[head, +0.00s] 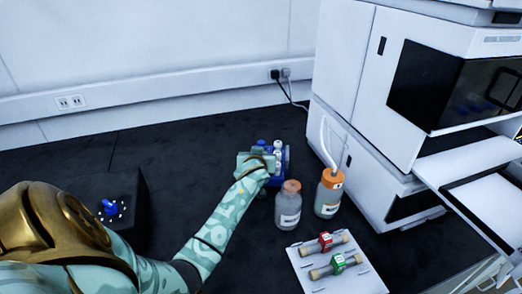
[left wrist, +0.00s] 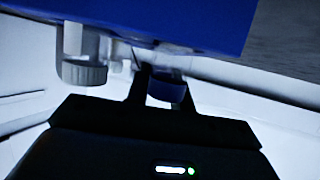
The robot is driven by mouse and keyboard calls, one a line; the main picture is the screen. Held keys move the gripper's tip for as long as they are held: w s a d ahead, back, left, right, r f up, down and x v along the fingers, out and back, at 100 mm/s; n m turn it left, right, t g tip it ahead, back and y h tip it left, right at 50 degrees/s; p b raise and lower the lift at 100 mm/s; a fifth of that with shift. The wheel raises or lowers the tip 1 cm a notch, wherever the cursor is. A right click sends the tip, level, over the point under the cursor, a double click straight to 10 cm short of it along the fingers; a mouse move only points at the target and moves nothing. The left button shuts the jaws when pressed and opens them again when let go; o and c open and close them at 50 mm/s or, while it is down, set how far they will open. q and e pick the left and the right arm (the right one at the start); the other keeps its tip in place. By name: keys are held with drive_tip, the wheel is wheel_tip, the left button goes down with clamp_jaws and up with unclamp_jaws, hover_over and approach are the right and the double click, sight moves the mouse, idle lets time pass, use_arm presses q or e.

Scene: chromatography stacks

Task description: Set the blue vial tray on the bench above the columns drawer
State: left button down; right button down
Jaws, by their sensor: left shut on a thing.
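The blue vial tray (head: 287,155) is at the centre of the head view, over or on the dark bench (head: 190,150), with white- and blue-capped vials in it. I cannot tell whether it touches the bench. My left gripper (head: 262,163) is at its left side, shut on it, and partly hides it. In the left wrist view the tray's blue face (left wrist: 170,18) fills the top, with a pale vial cap (left wrist: 84,72) below it; a dark blue cap is close to the fingers (left wrist: 152,82). No label marks the columns drawer in view.
A white plate (head: 304,272) holds red- and green-tagged columns in front. A white instrument (head: 355,120) stands right. A dark block (head: 95,207) stands left; bench between is clear.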

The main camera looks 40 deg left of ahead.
use_arm(q)
drive_tip(key=shift+r, duration=0.15)
drive_tip(key=c, duration=1.3)
unclamp_jaws()
drive_tip(key=shift+f, duration=0.2)
drive_tip(key=shift+o, duration=0.5)
drive_tip(key=shift+r, duration=0.15)
